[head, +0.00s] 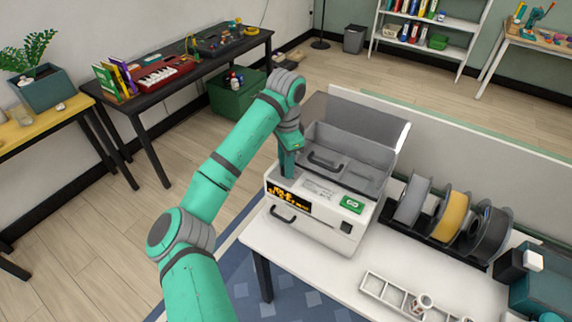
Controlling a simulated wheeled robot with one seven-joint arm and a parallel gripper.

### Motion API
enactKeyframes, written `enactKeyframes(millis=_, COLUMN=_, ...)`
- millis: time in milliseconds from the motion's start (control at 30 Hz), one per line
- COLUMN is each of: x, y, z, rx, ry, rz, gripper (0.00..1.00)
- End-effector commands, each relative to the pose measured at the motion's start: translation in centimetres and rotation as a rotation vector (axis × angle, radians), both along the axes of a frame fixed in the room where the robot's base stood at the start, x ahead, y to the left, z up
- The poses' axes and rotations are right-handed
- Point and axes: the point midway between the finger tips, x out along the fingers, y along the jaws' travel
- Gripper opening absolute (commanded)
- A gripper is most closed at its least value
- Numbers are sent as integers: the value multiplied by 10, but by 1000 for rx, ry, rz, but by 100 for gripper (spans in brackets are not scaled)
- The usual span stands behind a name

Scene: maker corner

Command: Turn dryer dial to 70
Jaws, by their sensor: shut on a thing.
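The white filament dryer (320,219) stands on the white table with its grey lid tilted up at the back. A dark display with orange characters (290,199) is on its top front edge; the characters are too small to read surely. My gripper (287,175) points down onto the dryer's top left, just behind the display. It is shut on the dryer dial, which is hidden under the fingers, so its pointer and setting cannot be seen. A green button panel (352,204) is at the right of the top.
Filament spools (453,216) stand in a dark rack right of the dryer. A white sectioned tray (390,296) lies near the table's front edge. A low white partition (470,147) runs behind. The table between dryer and tray is clear.

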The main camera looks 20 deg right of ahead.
Motion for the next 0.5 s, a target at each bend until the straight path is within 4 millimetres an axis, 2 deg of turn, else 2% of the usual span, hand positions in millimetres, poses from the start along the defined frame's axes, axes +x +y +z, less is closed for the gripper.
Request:
enactKeyframes(millis=200, x=-1, y=1, z=-1, rx=0, ry=5, rz=-185, gripper=3)
enactKeyframes(millis=500, x=-2, y=1, z=-1, rx=0, ry=8, rz=-361, gripper=3)
